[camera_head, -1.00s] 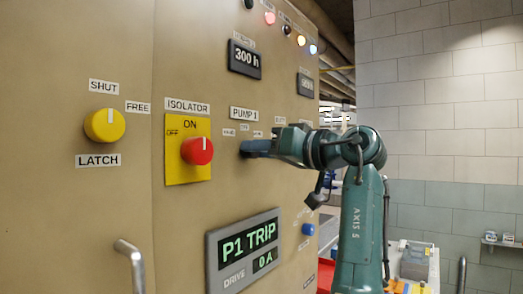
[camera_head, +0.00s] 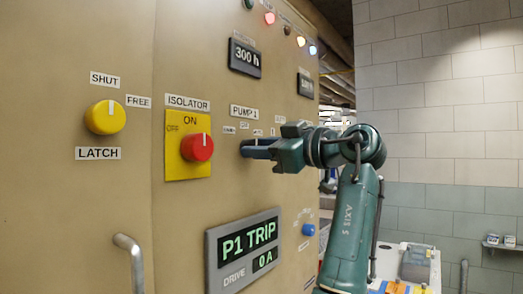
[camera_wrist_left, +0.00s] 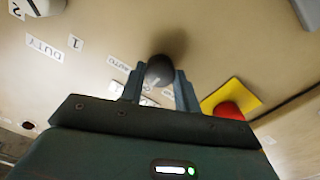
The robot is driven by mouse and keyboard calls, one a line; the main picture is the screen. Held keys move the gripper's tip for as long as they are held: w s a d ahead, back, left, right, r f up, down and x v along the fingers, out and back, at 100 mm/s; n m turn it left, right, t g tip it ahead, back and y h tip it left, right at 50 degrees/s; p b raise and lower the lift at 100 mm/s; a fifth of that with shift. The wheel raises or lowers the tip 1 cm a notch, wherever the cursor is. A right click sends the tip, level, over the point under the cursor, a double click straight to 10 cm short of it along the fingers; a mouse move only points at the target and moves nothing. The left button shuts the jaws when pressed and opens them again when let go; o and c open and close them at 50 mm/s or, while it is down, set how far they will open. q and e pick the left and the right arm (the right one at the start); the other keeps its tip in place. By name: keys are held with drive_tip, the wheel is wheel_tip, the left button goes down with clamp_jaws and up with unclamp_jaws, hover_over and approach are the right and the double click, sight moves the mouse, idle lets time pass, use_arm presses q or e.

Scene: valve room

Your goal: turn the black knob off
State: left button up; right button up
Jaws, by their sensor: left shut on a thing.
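The black knob (camera_wrist_left: 160,70) shows in the left wrist view, between the two fingers of my left gripper (camera_wrist_left: 160,84). The fingers lie along both sides of it and are shut on it. In the head view my left gripper (camera_head: 250,148) reaches the panel just under the PUMP 1 label (camera_head: 244,112). There its fingers and body hide the knob. Small position labels show above the fingers, but I cannot read the knob's pointer. My right gripper is not in view.
The red isolator knob (camera_head: 199,147) on its yellow plate (camera_head: 180,174) is close left of the gripper. A yellow knob (camera_head: 105,117) is farther left. The P1 TRIP display (camera_head: 243,249) is below. A metal handle (camera_head: 132,262) sticks out at lower left.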

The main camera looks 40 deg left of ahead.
use_arm(q)
drive_tip(key=shift+n, duration=0.4)
drive_tip(key=o, duration=1)
drive_tip(key=shift+d, duration=0.1)
drive_tip(key=d, duration=0.4)
drive_tip(key=d+b, duration=0.1)
drive_tip(key=d, duration=0.3)
drive_tip(key=w+d+b, duration=0.1)
drive_tip(key=d, duration=0.4)
drive_tip(key=shift+w+f, duration=0.1)
